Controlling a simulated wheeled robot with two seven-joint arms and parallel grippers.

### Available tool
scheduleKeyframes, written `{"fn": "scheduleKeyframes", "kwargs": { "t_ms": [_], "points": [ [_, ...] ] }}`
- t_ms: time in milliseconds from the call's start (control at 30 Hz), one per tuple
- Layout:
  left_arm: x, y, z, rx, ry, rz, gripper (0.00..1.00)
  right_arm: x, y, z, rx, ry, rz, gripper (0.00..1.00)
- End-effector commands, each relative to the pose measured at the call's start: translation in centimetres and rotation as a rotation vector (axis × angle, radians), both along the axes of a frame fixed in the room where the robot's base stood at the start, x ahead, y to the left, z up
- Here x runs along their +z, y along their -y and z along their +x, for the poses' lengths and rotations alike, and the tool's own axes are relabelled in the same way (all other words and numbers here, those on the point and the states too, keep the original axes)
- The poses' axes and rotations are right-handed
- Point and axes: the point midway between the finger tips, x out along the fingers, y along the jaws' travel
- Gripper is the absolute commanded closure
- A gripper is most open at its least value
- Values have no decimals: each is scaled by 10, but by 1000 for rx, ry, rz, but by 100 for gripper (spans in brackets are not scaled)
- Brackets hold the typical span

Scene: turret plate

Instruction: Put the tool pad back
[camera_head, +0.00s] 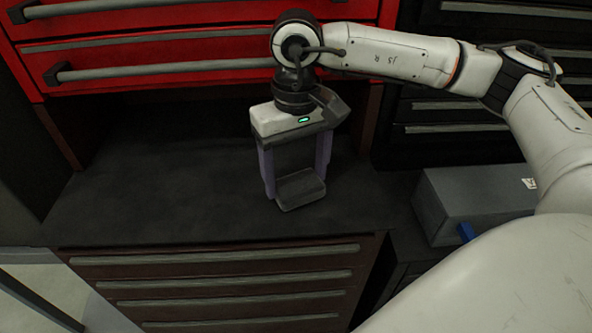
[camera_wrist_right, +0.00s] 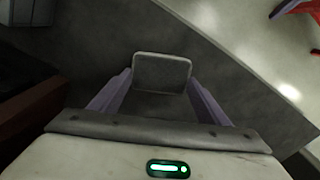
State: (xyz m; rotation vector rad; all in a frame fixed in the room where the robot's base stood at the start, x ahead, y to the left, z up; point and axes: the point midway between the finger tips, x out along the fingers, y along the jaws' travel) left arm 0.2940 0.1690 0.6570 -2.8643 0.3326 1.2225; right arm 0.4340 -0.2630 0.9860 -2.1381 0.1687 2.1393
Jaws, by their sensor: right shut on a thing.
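The tool pad (camera_head: 301,188) is a dark grey, rounded block. My right gripper (camera_head: 297,178) is shut on it, with one purple finger on each side of the pad near the fingertips. The pad also shows between the fingers in the right wrist view (camera_wrist_right: 162,72). The gripper points down over the dark worktop (camera_head: 160,195). I cannot tell whether the underside of the pad touches the worktop. My left gripper is not in view.
Red drawers (camera_head: 160,50) stand behind the worktop, and brown drawers (camera_head: 215,283) lie below its front edge. A grey box (camera_head: 470,200) with a blue latch is at the right. The worktop left of the gripper is clear. The right wrist view shows pale floor (camera_wrist_right: 235,40) beyond the edge.

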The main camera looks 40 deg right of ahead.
Motion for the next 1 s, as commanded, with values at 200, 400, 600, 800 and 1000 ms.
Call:
{"fn": "scheduleKeyframes", "kwargs": {
  "t_ms": [200,400,600,800,1000],
  "points": [
    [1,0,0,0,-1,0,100,-5,0,0,0,2,1,51],
    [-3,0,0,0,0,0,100,-9,0,0,0,1,1,51],
    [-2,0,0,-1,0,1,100,-8,0,0,0,1,1,12],
    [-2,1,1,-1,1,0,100,-8,-1,0,0,1,1,12],
    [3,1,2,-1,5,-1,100,2,-1,1,0,4,1,12]
  ]
}}
